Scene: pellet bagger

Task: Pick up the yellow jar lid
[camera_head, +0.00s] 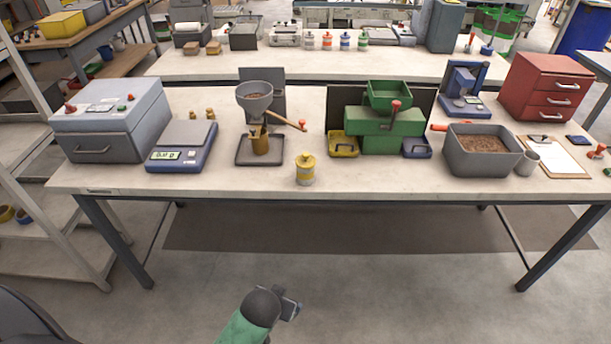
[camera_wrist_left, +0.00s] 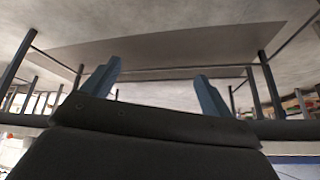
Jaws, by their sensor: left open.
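My left gripper (camera_head: 291,306) is low in front of the bench, well below and apart from the lid. In the left wrist view its two blue-grey fingers (camera_wrist_left: 158,75) are spread with nothing between them. That view faces the underside of a table and its legs, and the lid does not show there. My right gripper is not in view.
The workbench (camera_head: 250,189) front edge lies between my gripper and the jar. Behind the jar stand a grey funnel stand (camera_head: 256,97) and a green machine (camera_head: 385,122). A scale (camera_head: 181,146) is to the left, a pellet bin (camera_head: 483,157) to the right. Bench top around the jar is clear.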

